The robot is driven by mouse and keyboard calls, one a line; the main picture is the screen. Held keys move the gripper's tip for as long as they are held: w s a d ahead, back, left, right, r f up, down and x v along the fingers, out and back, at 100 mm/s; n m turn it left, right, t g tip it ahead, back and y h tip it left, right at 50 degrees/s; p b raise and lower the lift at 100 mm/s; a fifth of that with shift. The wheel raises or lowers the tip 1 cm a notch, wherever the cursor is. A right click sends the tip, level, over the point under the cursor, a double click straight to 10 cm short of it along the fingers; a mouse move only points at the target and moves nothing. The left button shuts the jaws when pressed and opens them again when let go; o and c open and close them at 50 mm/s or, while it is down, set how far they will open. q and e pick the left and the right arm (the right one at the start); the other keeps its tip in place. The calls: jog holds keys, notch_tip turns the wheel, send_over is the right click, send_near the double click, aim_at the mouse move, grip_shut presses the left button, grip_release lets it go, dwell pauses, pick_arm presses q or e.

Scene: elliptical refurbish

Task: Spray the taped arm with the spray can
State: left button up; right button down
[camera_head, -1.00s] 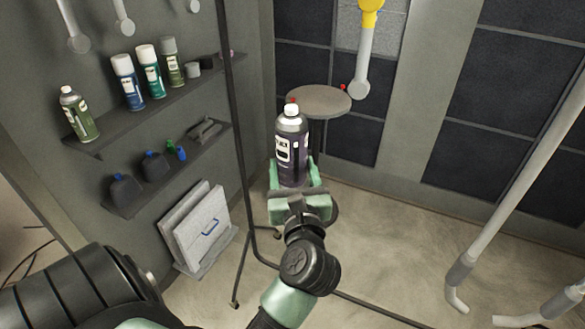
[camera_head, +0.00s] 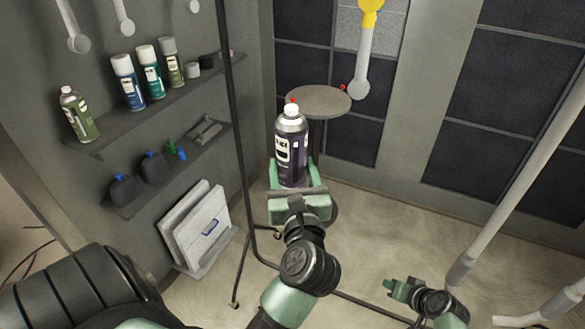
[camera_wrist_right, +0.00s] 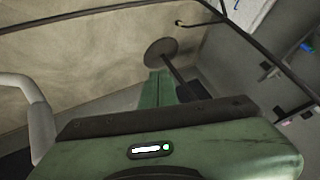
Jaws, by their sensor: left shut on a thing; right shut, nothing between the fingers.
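The spray can (camera_head: 291,152), dark with a white label and a red-tipped top, stands upright in my left gripper (camera_head: 293,182), which is shut on it. The taped arm appears to be the pale hanging arm (camera_head: 364,55) with a yellow upper part (camera_head: 369,12), behind and to the right of the can. The can is apart from it. My right gripper (camera_head: 402,290) is low at the right, shut and empty, well below the hanging arm. Its green fingers also show in the right wrist view (camera_wrist_right: 158,88); the hanging arm is not clear there.
A round stand (camera_head: 318,101) is behind the can, under the hanging arm. A thin black rack post (camera_head: 232,120) is at the left. Wall shelves (camera_head: 160,108) hold other cans and bottles. A long pale arm (camera_head: 525,185) hangs at the right.

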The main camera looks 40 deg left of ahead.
jog(key=w+a+r+n+y, duration=0.25)
jog(key=a+r, duration=0.25)
jog(key=r, duration=0.4)
jog(key=w+a+r+n+y, duration=0.1)
jog(key=w+a+r, duration=0.3)
jog(key=r, duration=0.5)
notch_tip(320, 180, up, 41)
jog(key=n+g+y, duration=0.2)
jog(key=n+g, duration=0.5)
jog(key=n, duration=0.6)
send_over(296, 107)
jog(key=shift+w+f+m+h, duration=0.15)
jog(key=shift+f+m+h, duration=0.05)
jog(key=shift+m+h, duration=0.05)
jog(key=shift+s, duration=0.2)
jog(key=shift+f+g, duration=0.3)
jog(key=shift+f, duration=1.05)
jog(key=shift+f, duration=0.2)
